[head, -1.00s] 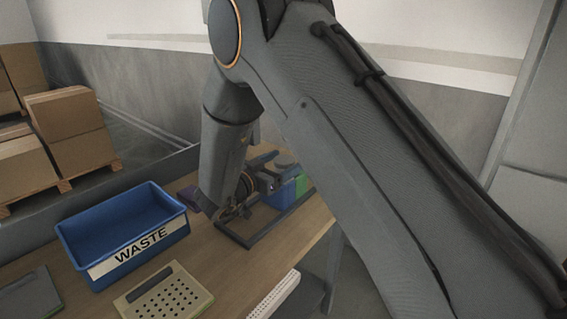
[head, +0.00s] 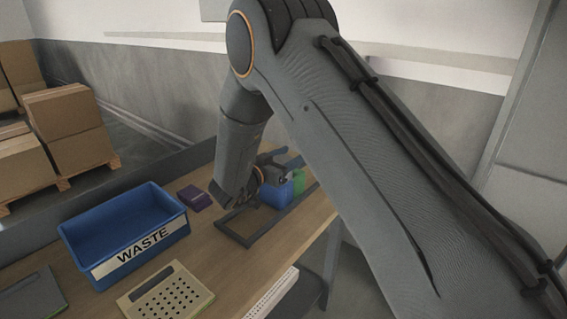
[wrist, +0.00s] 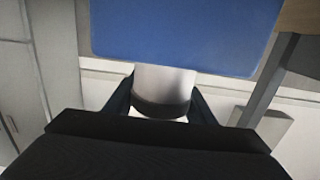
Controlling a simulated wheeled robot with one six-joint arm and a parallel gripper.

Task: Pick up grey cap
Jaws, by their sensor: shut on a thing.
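A pale grey round piece (wrist: 165,82), apparently the grey cap, sits between the fingers of my gripper (wrist: 161,92) in the wrist view. The fingers are shut on its sides, and a darker band shows at its near end. A blue block-like container (wrist: 185,35) lies just beyond it; I cannot tell whether the two touch. In the head view the blue container (head: 275,194) stands on the bench by the dark frame (head: 232,236), partly hidden by my arm. The cap is not clear there, and the fingers of my gripper are small and partly hidden.
A blue WASTE bin (head: 180,228) stands on the wooden bench (head: 215,262), with a purple box (head: 195,198) beside it. A perforated tray (head: 165,296) and a grey panel (head: 30,298) lie nearer. A green piece (head: 299,182) is next to the blue container.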

